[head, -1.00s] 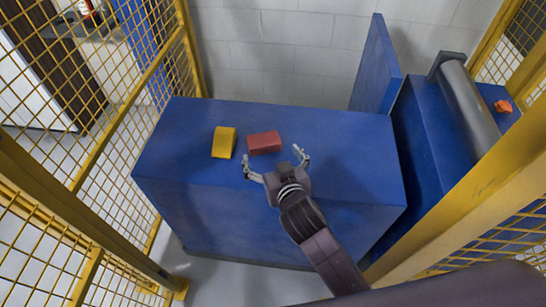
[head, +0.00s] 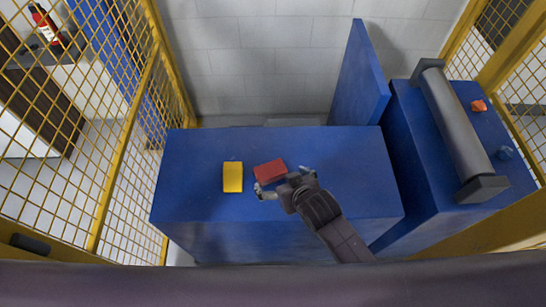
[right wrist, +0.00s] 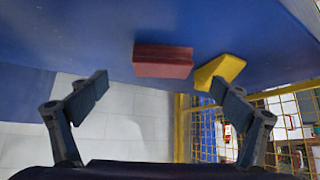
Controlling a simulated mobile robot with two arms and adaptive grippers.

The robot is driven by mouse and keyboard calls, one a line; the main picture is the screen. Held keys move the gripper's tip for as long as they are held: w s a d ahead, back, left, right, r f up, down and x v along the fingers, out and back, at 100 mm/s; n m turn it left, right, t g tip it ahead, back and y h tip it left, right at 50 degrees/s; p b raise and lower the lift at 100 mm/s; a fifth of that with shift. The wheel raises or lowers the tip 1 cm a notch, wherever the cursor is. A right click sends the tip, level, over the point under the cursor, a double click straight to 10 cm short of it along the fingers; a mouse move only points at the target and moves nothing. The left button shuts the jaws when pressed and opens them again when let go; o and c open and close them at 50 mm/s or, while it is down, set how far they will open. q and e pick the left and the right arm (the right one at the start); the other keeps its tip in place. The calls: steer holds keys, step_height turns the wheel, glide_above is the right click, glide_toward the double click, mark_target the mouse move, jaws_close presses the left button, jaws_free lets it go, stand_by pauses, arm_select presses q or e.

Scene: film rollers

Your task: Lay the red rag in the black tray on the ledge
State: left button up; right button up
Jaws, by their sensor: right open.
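A small crumpled orange-red thing (head: 479,105), which may be the red rag, lies on the blue surface at the right, beyond the grey roller. I see no black tray in these views. My right gripper (head: 282,180) is open and empty over the blue box top, close to the near side of a red block (head: 268,171). In the right wrist view the open fingers (right wrist: 158,92) stand apart, with the red block (right wrist: 163,61) ahead between them, untouched. My left gripper is in no view.
A yellow block (head: 232,177) sits left of the red block on the blue box (head: 190,200). An upright blue panel (head: 361,80) and a grey roller (head: 455,125) stand to the right. Yellow mesh fencing (head: 120,190) encloses the sides.

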mark_target(273, 174)
steer(key=shift+x, duration=0.9)
steer(key=shift+f, duration=0.15)
steer(key=shift+w+a+f, duration=0.2)
steer(key=shift+w, duration=0.05)
steer(key=p+x, duration=0.1)
steer(key=x, duration=0.2)
steer(key=shift+a, duration=0.15)
steer(key=shift+w+a+f, duration=0.1)
steer(key=shift+w+f, duration=0.1)
steer(key=shift+f, duration=0.1)
steer(key=shift+w+f, duration=0.15)
steer(key=shift+f, duration=0.1)
steer(key=shift+c, duration=0.9)
steer(key=c, duration=1)
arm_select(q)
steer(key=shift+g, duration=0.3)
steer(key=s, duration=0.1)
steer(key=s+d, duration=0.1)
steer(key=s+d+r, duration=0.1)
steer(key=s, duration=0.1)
arm_select(e)
steer(key=shift+c, duration=0.3)
steer(key=shift+r, duration=0.1)
